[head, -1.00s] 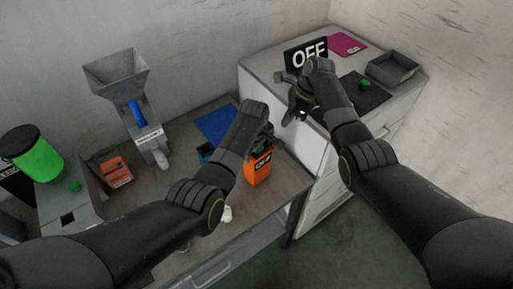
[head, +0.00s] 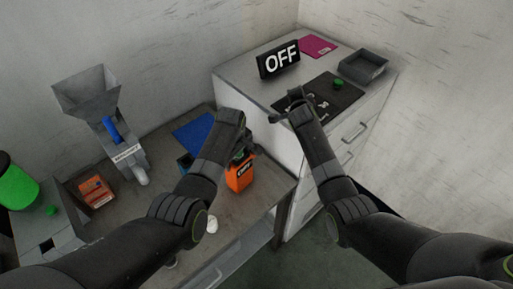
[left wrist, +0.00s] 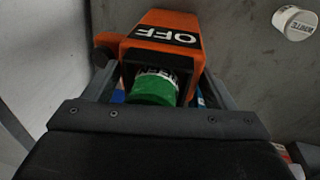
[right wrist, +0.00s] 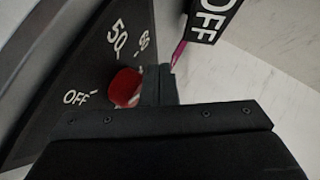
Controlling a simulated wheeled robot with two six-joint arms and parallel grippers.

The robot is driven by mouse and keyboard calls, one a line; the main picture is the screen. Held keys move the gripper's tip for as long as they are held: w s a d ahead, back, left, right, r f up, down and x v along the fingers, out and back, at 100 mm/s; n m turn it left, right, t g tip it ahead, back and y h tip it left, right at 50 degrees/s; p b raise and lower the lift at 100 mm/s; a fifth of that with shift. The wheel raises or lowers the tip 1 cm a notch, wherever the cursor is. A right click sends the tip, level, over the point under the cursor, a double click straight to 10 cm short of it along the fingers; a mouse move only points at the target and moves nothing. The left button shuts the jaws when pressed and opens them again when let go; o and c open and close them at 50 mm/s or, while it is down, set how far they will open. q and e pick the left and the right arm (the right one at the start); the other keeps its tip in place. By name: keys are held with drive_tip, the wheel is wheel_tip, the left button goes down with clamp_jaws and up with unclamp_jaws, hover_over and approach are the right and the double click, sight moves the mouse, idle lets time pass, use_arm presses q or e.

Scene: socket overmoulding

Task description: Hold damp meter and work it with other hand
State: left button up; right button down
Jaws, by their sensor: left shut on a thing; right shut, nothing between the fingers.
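The orange meter (head: 240,178) has a black label, which reads OFF in the left wrist view (left wrist: 168,34). It is at the right end of the bench. My left gripper (head: 243,150) is shut on it; its fingers flank the meter in the left wrist view. A green cap-like piece (left wrist: 152,88) with a white band shows between those fingers. My right gripper (head: 291,98) is shut and empty, away from the meter, over the cabinet's dark panel (head: 345,88). In the right wrist view its fingertips (right wrist: 160,78) are beside a red knob (right wrist: 125,87); I cannot tell if they touch.
A black OFF display (head: 279,60) stands on the grey cabinet, with a grey tray (head: 363,66) and a pink sheet (head: 318,46) behind. A hopper machine (head: 105,110), an orange box (head: 96,191), a blue mat (head: 192,136) and a white tub (head: 211,224) are on the bench.

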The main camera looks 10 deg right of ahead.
drive_tip(key=s+n+t, duration=0.1)
drive_tip(key=r+n+t, duration=0.1)
drive_tip(key=s+n+t+y, duration=0.1)
drive_tip(key=n, duration=0.1)
drive_tip(key=shift+s+r, duration=0.25)
drive_tip(key=shift+s, duration=0.1)
drive_tip(key=s+a+n+y, duration=0.1)
drive_tip(key=n, duration=0.1)
drive_tip(key=s+a+n+t+y, duration=0.1)
drive_tip(key=n, duration=0.1)
drive_tip(key=s+a+n+y, duration=0.1)
drive_tip(key=s+n, duration=0.1)
drive_tip(key=shift+f+t+y, duration=0.15)
drive_tip(key=shift+t+y, duration=0.25)
drive_tip(key=s+a+f+n+g+y, duration=0.6)
drive_tip(key=s+f+n, duration=0.3)
drive_tip(key=s+n, duration=0.3)
drive_tip(key=shift+s+a+f+y, duration=0.2)
drive_tip(key=shift+s+a+y, duration=0.1)
drive_tip(key=shift+s+y, duration=0.1)
drive_tip(key=x, duration=1)
drive_tip(key=shift+w+d, duration=0.1)
